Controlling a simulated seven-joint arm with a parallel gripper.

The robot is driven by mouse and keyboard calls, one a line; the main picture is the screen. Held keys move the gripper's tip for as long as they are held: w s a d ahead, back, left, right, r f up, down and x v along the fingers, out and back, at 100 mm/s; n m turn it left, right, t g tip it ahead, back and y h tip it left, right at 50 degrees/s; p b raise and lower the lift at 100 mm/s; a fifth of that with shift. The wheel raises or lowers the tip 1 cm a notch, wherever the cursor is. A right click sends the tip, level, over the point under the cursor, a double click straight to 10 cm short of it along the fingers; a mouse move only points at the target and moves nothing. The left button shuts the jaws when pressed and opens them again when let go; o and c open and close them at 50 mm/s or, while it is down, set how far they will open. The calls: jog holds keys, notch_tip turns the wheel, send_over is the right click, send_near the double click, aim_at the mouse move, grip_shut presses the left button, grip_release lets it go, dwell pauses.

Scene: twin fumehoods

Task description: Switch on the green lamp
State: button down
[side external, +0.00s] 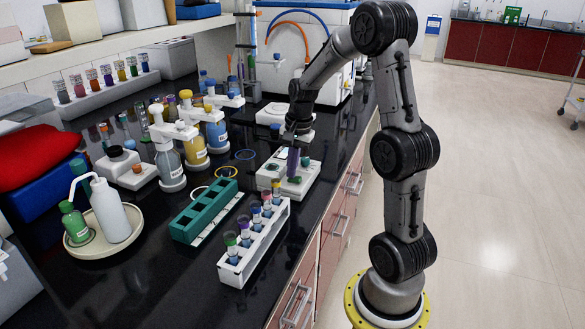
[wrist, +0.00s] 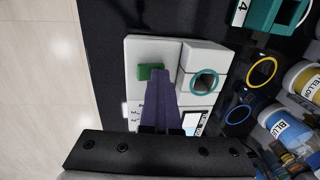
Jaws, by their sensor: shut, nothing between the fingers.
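A white device box (side external: 265,180) stands on the black bench near its front edge; it also shows in the wrist view (wrist: 136,55). A green square button (wrist: 149,72) is on its top. Beside it, on a raised part of the box, is a round fitting with a teal rim (wrist: 204,82), which may be the green lamp; whether it is lit I cannot tell. My gripper (side external: 293,173) points down over the box with its purple fingers shut and empty. In the wrist view the fingertips (wrist: 159,72) overlap the button's right edge; contact cannot be told.
A teal rack (side external: 206,208) and a white rack with several capped tubes (side external: 255,240) stand in front of the box. Labelled bottles (side external: 192,135) stand to the left. Coloured rings (side external: 245,154) lie between. The bench edge is close on the right.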

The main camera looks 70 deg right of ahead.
jog(key=shift+s+f, duration=0.25)
jog(key=shift+s, duration=0.7)
jog(key=shift+a, duration=0.1)
notch_tip(320, 180, up, 14)
jog(key=s, duration=0.1)
jog(key=shift+s, duration=0.3)
jog(key=shift+w+d+r+t, duration=0.2)
jog(key=shift+w+r+t, duration=0.05)
jog(key=shift+t, duration=0.15)
jog(key=w+f, duration=0.1)
jog(key=f, duration=0.8)
jog(key=w+f, duration=0.1)
jog(key=f, duration=0.3)
jog(key=shift+w+f, duration=0.35)
jog(key=shift+f, duration=0.05)
